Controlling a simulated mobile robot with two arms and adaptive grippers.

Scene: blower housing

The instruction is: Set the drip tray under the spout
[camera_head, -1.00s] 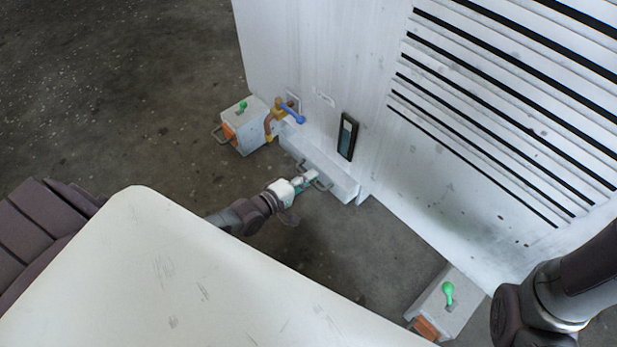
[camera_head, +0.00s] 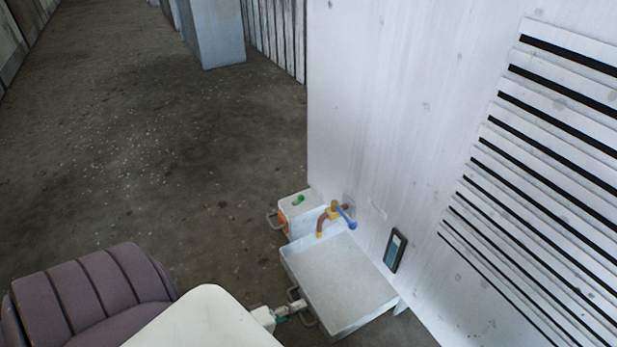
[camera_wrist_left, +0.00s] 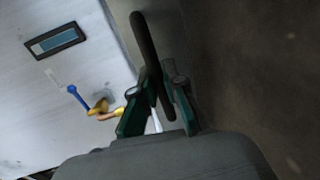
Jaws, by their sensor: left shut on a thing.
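The drip tray (camera_head: 338,285) is a wide, shallow grey-white pan, low at the foot of the housing and pulled out from it. Its handles are on its near left side. The brass spout (camera_head: 320,224) with a blue lever juts from the housing at the tray's far left edge; its mouth appears over or just beside that edge. My left gripper (camera_head: 296,309) is shut on a handle of the tray. In the left wrist view, its green fingers (camera_wrist_left: 158,98) close around the dark handle bar (camera_wrist_left: 152,55). The spout also shows there (camera_wrist_left: 100,110). My right gripper is out of view.
A grey box (camera_head: 298,214) with a green knob and an orange side stands just behind the tray, left of the spout. The white housing wall (camera_head: 400,130) carries a dark gauge window (camera_head: 395,250) and louvres. Open concrete floor (camera_head: 180,170) lies to the left.

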